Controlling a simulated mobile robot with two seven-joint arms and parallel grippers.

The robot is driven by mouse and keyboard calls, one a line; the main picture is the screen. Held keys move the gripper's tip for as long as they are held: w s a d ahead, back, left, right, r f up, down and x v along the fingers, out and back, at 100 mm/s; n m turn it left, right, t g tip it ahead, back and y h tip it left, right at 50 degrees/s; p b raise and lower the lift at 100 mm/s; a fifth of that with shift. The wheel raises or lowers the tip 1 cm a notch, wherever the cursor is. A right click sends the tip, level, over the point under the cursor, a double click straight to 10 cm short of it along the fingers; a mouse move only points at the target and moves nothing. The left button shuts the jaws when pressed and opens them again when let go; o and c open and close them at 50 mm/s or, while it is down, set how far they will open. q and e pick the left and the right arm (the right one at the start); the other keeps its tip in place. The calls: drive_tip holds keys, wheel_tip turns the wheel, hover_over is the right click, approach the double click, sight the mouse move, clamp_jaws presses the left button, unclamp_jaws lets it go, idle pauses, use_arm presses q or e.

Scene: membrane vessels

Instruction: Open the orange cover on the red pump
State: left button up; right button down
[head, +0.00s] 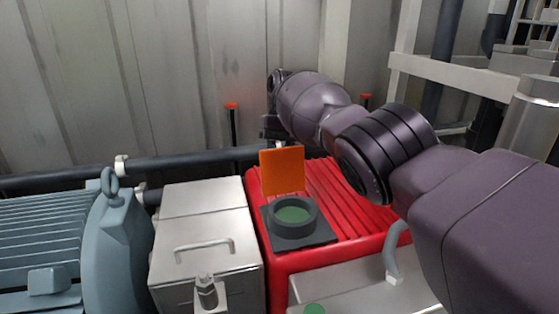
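The red pump (345,215) stands in the middle with a ribbed red top. The orange cover (282,171) is a flat square plate that stands upright at the back edge of a dark square base (315,238). In front of the cover, a dark round collar (292,214) with a green inside lies uncovered. My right arm reaches in from the right above the pump. My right gripper (270,127) is small and mostly hidden by the wrist, just above and behind the cover's top edge; its fingers cannot be made out. My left gripper is out of view.
A silver box (205,232) with a handle stands left of the pump, and a blue-grey motor (60,245) is farther left. A dark pipe (200,160) runs behind them along the metal wall (160,70). White railing (470,75) stands at the back right.

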drive_tip(key=shift+f, duration=0.15)
drive_tip(key=c, duration=0.9)
unclamp_jaws()
drive_tip(key=shift+o, duration=0.2)
